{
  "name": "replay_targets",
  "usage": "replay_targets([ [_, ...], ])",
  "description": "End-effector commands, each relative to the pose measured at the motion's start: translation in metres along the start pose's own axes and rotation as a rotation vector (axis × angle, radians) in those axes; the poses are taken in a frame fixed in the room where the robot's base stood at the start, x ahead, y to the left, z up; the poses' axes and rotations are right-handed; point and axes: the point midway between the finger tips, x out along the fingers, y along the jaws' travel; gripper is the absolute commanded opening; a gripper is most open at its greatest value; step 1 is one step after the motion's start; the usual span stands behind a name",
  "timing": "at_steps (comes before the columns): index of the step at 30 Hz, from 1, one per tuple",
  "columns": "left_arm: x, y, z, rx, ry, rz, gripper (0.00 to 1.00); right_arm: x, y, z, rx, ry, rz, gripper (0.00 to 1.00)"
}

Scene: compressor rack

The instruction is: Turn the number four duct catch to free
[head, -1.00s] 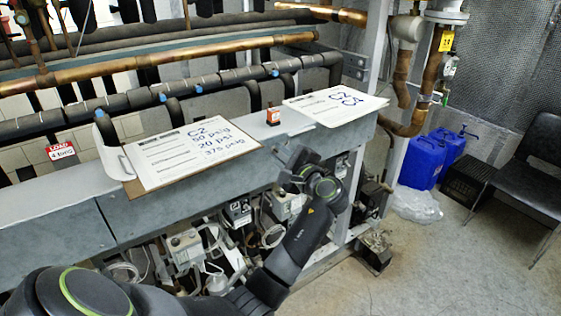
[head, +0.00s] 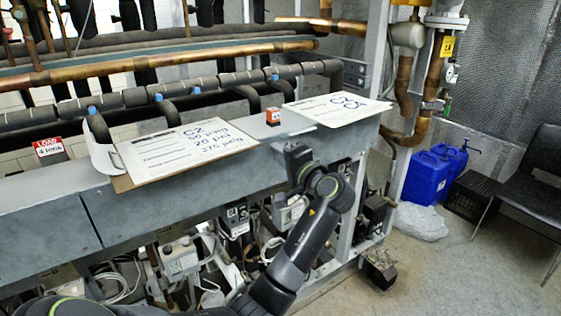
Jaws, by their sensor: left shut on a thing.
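The long grey duct (head: 150,205) runs across the rack under the pipes. My left gripper (head: 296,158) is against its upper front face, below the right-hand sign. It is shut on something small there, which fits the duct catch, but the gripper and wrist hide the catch. I cannot see which way the catch is turned, nor its number. My right gripper is not in view.
Valves and cables crowd below. Blue jugs (head: 424,178) and a black chair (head: 540,165) stand at right.

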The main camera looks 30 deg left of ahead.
Motion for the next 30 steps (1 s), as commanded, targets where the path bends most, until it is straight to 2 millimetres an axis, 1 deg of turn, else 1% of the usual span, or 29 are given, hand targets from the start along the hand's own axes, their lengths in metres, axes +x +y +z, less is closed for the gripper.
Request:
replay_targets([
  [1, 0.0003, 0.0004, 0.0, -0.017, 0.001, -0.003, 0.0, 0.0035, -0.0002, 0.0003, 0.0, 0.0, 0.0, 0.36],
  [6, 0.0003, -0.0007, -0.0002, -0.055, 0.001, -0.002, 0.0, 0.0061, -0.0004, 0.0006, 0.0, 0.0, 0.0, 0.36],
  [20, 0.0003, -0.0015, -0.0004, -0.068, 0.001, -0.002, 0.0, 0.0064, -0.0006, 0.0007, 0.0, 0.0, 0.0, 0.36],
  [21, 0.0003, -0.0015, -0.0004, -0.068, 0.001, -0.002, 0.21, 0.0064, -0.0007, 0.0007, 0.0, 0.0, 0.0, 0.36],
  [24, 0.0003, -0.0013, -0.0004, -0.067, 0.001, -0.002, 0.34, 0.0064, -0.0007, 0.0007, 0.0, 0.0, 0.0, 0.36],
  [26, 0.0002, -0.0011, -0.0003, -0.067, 0.001, -0.002, 0.41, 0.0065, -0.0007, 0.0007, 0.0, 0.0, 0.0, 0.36],
  [30, 0.0001, -0.0007, -0.0002, -0.066, 0.0, -0.001, 0.41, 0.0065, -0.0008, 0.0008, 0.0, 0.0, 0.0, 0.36],
])
